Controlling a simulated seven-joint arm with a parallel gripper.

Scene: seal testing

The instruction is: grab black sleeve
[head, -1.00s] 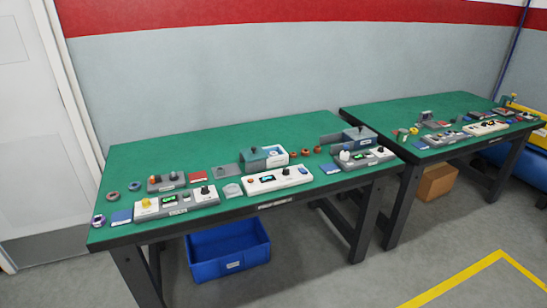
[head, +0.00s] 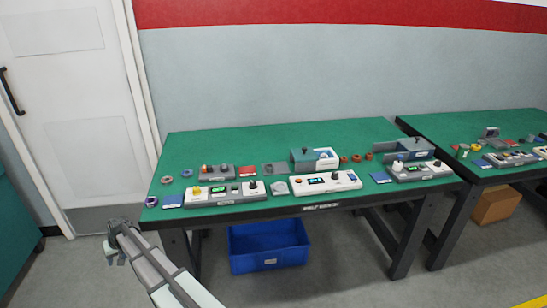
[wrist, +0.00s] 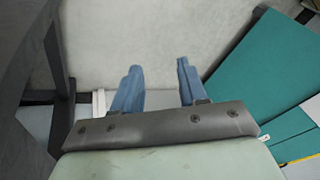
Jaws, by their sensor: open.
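I cannot make out a black sleeve for certain; the parts on the table are too small in the head view. A purple-and-dark ring (head: 151,201) lies at the near left corner of the green table (head: 215,150). Several brown rings (head: 357,158) lie right of a teal box. My gripper (head: 114,252) is off the table's left front corner, below the top and apart from everything. In the wrist view my gripper (wrist: 159,70) has two blue fingers spread apart with nothing between them.
White control units with knobs (head: 222,195) (head: 325,184) line the front of the table. The teal box (head: 314,159) stands behind them. A blue bin (head: 268,246) is under the table. A second green table (head: 475,124) stands right. The rear tabletop is clear.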

